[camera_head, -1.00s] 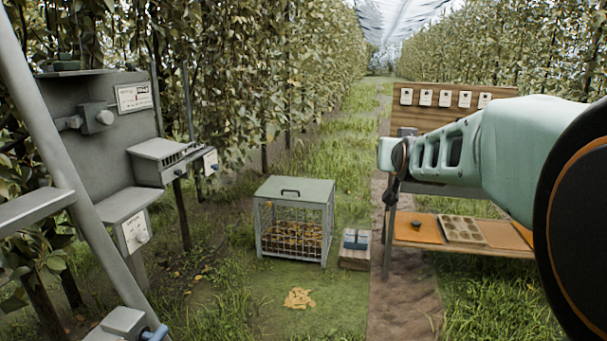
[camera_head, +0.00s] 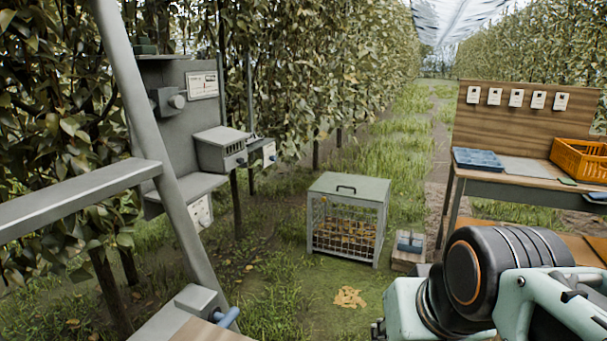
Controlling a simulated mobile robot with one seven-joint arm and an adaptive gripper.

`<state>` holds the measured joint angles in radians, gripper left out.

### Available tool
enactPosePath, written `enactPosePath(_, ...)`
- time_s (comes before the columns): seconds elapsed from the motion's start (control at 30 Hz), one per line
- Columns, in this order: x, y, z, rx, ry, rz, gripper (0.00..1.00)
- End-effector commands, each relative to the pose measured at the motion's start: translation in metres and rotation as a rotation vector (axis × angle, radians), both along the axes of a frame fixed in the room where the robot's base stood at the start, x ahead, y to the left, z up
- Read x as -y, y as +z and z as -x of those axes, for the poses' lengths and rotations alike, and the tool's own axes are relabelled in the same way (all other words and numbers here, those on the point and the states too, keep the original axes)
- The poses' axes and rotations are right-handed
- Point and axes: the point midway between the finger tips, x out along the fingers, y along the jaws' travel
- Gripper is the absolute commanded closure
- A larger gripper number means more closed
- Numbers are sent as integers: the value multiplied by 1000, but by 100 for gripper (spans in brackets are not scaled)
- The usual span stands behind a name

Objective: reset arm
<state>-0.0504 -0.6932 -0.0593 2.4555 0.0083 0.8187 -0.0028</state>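My arm is folded at the lower right of the head view, with a dark round joint and pale green links. The end of my arm runs down to the bottom edge of the picture. My gripper's fingers cannot be made out, so I cannot see whether they are open or shut or hold anything.
A wooden workbench (camera_head: 533,187) with an orange crate (camera_head: 578,160) and a blue tray (camera_head: 478,159) stands at right. A wire cage (camera_head: 347,219) stands on the grass, a small pile (camera_head: 349,297) before it. Grey metal rails (camera_head: 80,199) fill the left. The grass lane behind is open.

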Motion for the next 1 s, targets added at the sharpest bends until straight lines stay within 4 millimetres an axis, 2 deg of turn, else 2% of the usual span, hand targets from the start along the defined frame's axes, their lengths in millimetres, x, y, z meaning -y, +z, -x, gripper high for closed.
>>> enactPosePath(0.03, 2, -15, 21, -37, -7, 30, 77)
enactPosePath(0.07, 3, -23, 34, -63, -9, 50, 77)
enactPosePath(0.13, 2, 3, 34, -70, -6, 49, 77)
enactPosePath(1.0, 2, 184, 33, -68, -3, 45, 77)
